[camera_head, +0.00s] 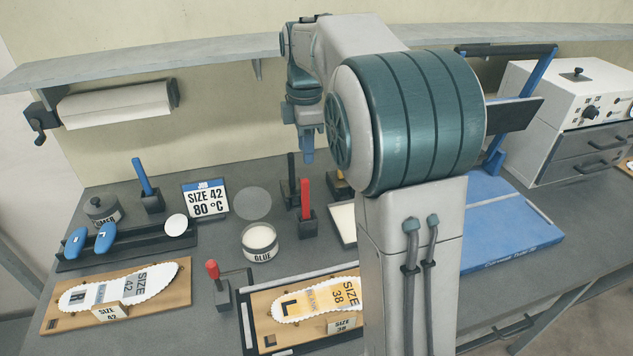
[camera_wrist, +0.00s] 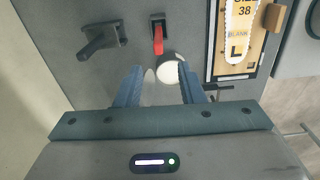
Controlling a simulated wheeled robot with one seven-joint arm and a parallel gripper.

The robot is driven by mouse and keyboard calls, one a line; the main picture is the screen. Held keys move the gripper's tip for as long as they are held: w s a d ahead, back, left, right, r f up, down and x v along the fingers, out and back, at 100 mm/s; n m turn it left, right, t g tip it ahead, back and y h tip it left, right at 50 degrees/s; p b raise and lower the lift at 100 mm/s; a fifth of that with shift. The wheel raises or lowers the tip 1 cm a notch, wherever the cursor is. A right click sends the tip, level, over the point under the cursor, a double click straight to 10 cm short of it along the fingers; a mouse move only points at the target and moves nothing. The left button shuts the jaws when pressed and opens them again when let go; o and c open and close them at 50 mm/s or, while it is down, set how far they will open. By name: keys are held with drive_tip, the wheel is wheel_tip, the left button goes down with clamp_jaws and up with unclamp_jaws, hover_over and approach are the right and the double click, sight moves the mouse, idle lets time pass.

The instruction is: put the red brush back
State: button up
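The red brush (camera_head: 305,192) stands upright, handle up, in a small black holder (camera_head: 308,224) behind the left end of the SIZE 38 board. The wrist view also shows the red brush (camera_wrist: 158,40), just beyond the fingertips, with its holder (camera_wrist: 157,17). My gripper (camera_head: 307,158) is raised above the bench, up and behind the brush in the head view. In the wrist view my gripper (camera_wrist: 160,72) has its two blue fingers wide apart with nothing held between them. The brush's lower end is hidden in the holder.
The open glue pot (camera_head: 262,242) stands left of the red brush, near a grey disc (camera_head: 252,203). A blue brush (camera_head: 144,176) is further left.

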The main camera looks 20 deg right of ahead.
drive_tip(key=s+f+m+t, duration=0.1)
drive_tip(key=s+f+m, duration=0.2)
drive_tip(key=s+m, duration=0.5)
drive_tip(key=s+f+m+t, duration=0.2)
drive_tip(key=s+f+m, duration=0.2)
drive_tip(key=s+m, duration=0.5)
drive_tip(key=s, duration=0.7)
drive_tip(key=shift+s+f+m, duration=0.25)
drive_tip(key=shift+s+m, duration=0.05)
drive_tip(key=shift+a, duration=0.1)
